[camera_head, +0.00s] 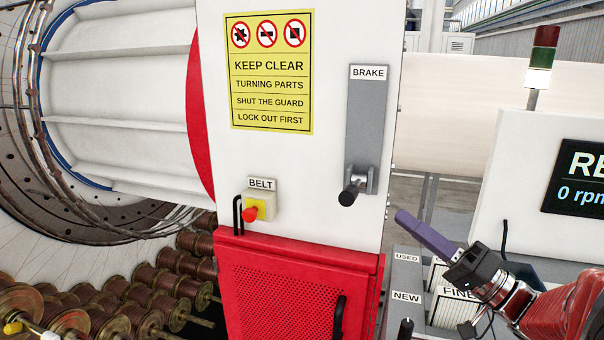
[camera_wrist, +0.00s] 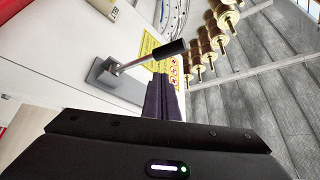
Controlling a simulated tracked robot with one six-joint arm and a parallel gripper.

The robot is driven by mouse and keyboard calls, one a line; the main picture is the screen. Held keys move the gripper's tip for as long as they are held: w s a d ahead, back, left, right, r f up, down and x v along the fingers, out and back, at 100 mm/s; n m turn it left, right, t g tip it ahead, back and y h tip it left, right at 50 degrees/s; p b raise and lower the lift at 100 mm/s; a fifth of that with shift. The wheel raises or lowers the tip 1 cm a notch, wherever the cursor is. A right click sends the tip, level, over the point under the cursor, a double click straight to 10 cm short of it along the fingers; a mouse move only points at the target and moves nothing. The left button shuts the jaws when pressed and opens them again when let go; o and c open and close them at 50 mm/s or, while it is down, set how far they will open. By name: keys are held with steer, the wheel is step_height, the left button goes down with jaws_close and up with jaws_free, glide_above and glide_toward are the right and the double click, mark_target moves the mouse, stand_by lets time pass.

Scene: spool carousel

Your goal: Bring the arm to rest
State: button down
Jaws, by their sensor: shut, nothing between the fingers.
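My gripper (camera_head: 402,216) is at the lower right in the head view, with its purple fingers pointing up and left towards the white cabinet. In the wrist view the fingers of my gripper (camera_wrist: 162,84) lie together, shut and empty. The brake lever (camera_head: 350,192) hangs from its grey plate (camera_head: 367,110) under the BRAKE label, left of my gripper and apart from it in the head view. In the wrist view the lever's black handle (camera_wrist: 168,50) shows just beyond the fingertips; I cannot tell the gap.
A red perforated guard (camera_head: 290,295) stands below the belt button (camera_head: 250,213). Brown spools (camera_head: 180,265) ring the carousel at left. Bins marked USED and NEW (camera_head: 407,299) sit near my arm. A display (camera_head: 585,180) and a signal lamp (camera_head: 541,60) stand at right.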

steer(key=s+a+f+m+g+h, duration=0.2)
steer(key=s+a+f+g, duration=0.1)
steer(key=f, duration=0.3)
steer(key=s+a+f+m+g+h, duration=0.1)
steer(key=s+a+f+g+h, duration=0.1)
steer(key=f+g, duration=0.35)
steer(key=s+a+f+m+g+h, duration=0.1)
steer(key=s+a+f+m+g, duration=0.15)
steer(key=f, duration=0.55)
steer(key=s+d+f+n+g+h, duration=0.2)
steer(key=s+f+n+g+h, duration=0.15)
steer(key=s+h, duration=0.45)
steer(key=s+a+r+n+t+h, duration=0.1)
steer(key=a+r+n+t+h, duration=0.1)
steer(key=r, duration=0.4)
steer(key=shift+a+n+t, duration=0.75)
steer(key=shift+n+t, duration=0.2)
steer(key=shift+n, duration=0.15)
